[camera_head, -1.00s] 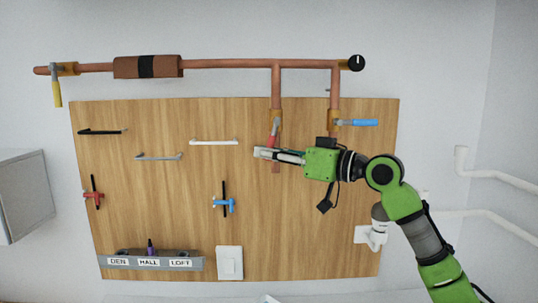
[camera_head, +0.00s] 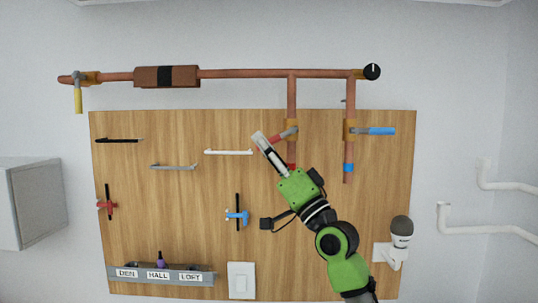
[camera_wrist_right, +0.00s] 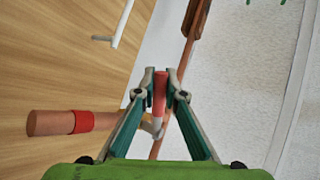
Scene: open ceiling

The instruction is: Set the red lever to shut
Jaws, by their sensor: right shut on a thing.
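The red lever (camera_head: 281,136) sits on the left copper down-pipe (camera_head: 292,100), on a brass valve body. Its handle points left and slightly down from the valve, across the pipe. My right gripper (camera_head: 264,143) reaches up from below and is shut on the red handle. In the right wrist view, the red lever (camera_wrist_right: 159,92) stands between the two fingertips (camera_wrist_right: 160,90), with its grey stem below them. My left gripper is not in view.
A blue lever (camera_head: 376,131) points right on the neighbouring pipe. A white rail handle (camera_head: 229,152) is close left of my fingertips. A blue handle (camera_head: 238,215) and a thermostat-like white switch (camera_head: 241,280) are lower on the wooden board (camera_head: 200,125). A yellow lever (camera_head: 78,100) hangs far left.

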